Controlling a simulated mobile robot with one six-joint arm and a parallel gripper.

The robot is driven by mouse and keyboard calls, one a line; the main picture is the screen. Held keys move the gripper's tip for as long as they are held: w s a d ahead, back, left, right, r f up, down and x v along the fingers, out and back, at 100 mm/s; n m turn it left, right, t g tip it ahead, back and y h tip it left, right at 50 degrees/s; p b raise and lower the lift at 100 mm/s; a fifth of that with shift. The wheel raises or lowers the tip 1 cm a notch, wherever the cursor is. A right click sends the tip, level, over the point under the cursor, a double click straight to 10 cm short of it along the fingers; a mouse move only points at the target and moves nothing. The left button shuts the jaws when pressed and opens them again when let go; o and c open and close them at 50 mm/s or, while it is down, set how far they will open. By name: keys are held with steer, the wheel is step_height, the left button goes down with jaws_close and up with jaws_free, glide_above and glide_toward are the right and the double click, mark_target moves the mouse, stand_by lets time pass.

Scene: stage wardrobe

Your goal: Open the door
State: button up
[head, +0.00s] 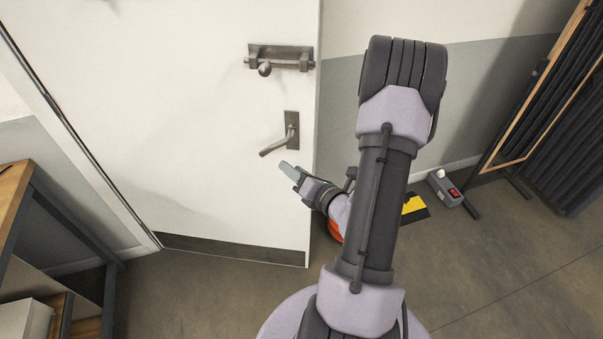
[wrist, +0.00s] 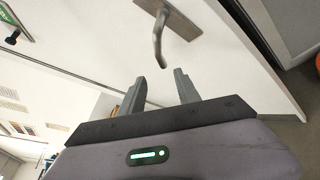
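The white door (head: 200,140) fills the left of the head view; its free right edge stands forward of the grey-and-white wall. A grey metal lever handle (head: 278,143) on a plate is near that edge, its free end pointing left and down. A slide bolt (head: 285,57) with a round knob is above it; I cannot tell whether it is drawn. My gripper (head: 289,170) is just below the lever, apart from it. In the wrist view my gripper (wrist: 160,76) has its fingers apart and empty, with the lever (wrist: 160,42) tip just beyond the gap.
A wooden-topped bench (head: 14,190) with dark legs is at the left. A grey box with a red switch (head: 446,188) and a yellow-and-black item (head: 414,208) lie on the floor at right, near a dark wood-framed screen (head: 560,110). An orange thing (head: 334,229) is partly hidden by my arm.

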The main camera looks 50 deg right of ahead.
steer(key=p+v, duration=0.2)
steer(key=v, duration=0.2)
steer(key=shift+c, duration=0.2)
